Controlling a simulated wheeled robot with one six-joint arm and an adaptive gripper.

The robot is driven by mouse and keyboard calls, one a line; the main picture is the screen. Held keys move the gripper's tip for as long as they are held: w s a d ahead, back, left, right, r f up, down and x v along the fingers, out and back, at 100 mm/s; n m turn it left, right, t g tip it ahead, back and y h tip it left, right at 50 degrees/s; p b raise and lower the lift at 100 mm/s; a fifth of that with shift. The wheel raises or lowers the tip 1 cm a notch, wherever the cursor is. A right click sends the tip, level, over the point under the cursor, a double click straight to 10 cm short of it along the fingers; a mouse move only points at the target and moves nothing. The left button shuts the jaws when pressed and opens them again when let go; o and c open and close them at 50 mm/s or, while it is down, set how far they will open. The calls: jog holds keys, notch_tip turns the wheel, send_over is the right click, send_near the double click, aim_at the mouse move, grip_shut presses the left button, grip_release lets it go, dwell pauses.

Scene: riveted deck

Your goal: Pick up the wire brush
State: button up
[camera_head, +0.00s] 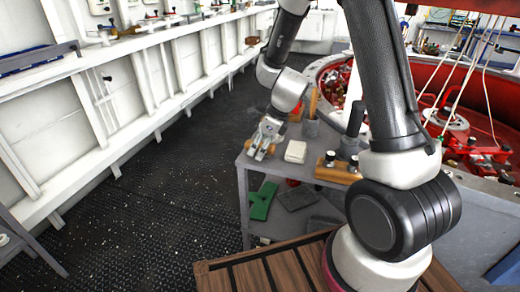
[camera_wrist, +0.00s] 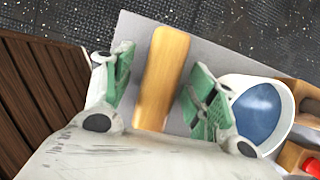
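A long tan wooden piece (camera_wrist: 162,75), which looks like the wire brush's handle or back, lies on a grey surface in the wrist view. No bristles show. My gripper (camera_wrist: 158,92) is open, its green-padded fingers on either side of the wood with a small gap at each. The wood's near end is hidden by the gripper body. In the head view my gripper (camera_head: 262,146) is low over the left end of the grey bench (camera_head: 245,163); brown wood shows beside it, partly covered.
A white cup (camera_wrist: 226,88) with a blue inside stands close to the right finger. A white block-like item (camera_head: 296,151) and a wooden rack (camera_head: 335,173) with dark knobs are to the right on the bench. A green piece (camera_head: 262,201) lies on the lower shelf. Dark deck is clear leftward.

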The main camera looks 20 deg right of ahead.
jog(key=c, duration=1.2)
notch_tip(320, 180, up, 11)
jog(key=shift+f, duration=0.2)
jog(key=shift+c, duration=0.2)
jog(key=o, duration=0.6)
jog(key=c, duration=0.3)
jog(key=shift+f, duration=0.1)
jog(key=shift+c, duration=0.2)
